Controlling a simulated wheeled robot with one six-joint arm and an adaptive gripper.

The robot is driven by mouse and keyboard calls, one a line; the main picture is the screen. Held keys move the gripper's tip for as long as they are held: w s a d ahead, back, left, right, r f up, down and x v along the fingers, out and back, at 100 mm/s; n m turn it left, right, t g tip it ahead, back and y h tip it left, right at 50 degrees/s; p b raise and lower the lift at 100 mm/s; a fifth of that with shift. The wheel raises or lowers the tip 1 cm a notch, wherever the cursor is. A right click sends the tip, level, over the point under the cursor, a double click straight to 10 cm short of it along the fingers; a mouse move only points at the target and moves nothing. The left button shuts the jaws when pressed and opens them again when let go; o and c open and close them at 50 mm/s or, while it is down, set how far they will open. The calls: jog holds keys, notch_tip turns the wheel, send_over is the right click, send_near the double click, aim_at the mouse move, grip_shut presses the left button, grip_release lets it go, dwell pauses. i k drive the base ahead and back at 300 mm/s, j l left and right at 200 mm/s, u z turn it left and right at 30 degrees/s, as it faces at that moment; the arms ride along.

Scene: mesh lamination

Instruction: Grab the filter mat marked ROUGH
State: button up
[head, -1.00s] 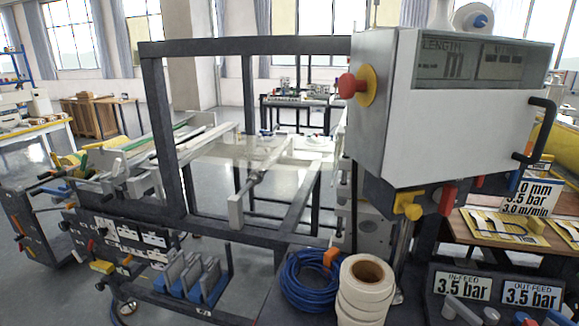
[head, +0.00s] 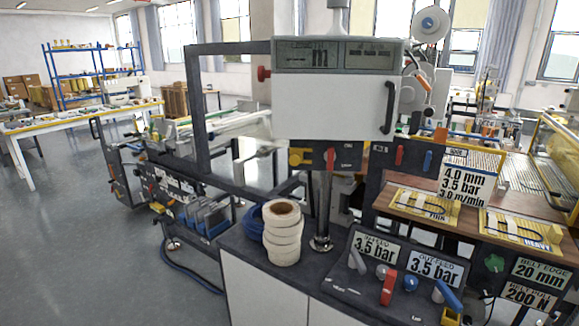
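I can read no ROUGH marking in the head view, so I cannot tell which thing is that filter mat. A yellow-edged board (head: 401,193) lies on the brown tabletop at right; its label seems to read THIN. A second yellow-edged board (head: 495,223) beside it carries a label reading HEAVY. Several grey plates (head: 209,212) stand upright in a blue rack at the machine's lower left; no marking on them is legible. My gripper is not in view.
The machine's white control box (head: 330,100) and dark frame (head: 192,110) fill the middle. Tape rolls (head: 284,245) stand on the dark counter, beside a lever panel (head: 400,290). A work table (head: 60,123) and blue shelving (head: 58,95) stand at back left. The left floor is clear.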

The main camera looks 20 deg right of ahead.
aim_at(200, 212)
jog(key=k+l+u, duration=0.45)
jog(key=k+l, duration=1.1)
jog(key=l, duration=0.3)
jog(key=k+l+u, duration=0.1)
jog(key=l, duration=0.25)
jog(key=k+l, duration=0.1)
jog(key=l, duration=0.3)
jog(key=k+l+u, duration=0.1)
jog(key=l, duration=0.3)
jog(key=k+l, duration=0.15)
jog(key=l, duration=0.2)
jog(key=k+l+u, duration=0.1)
jog(key=l, duration=0.3)
jog(key=k+l+u, duration=0.1)
jog(key=l, duration=0.25)
jog(key=k+j+u, duration=0.2)
jog(key=k, duration=0.35)
jog(key=i+j+u, duration=0.1)
jog(key=i+u, duration=0.4)
jog(key=i, duration=5.6)
jog(key=l, duration=0.1)
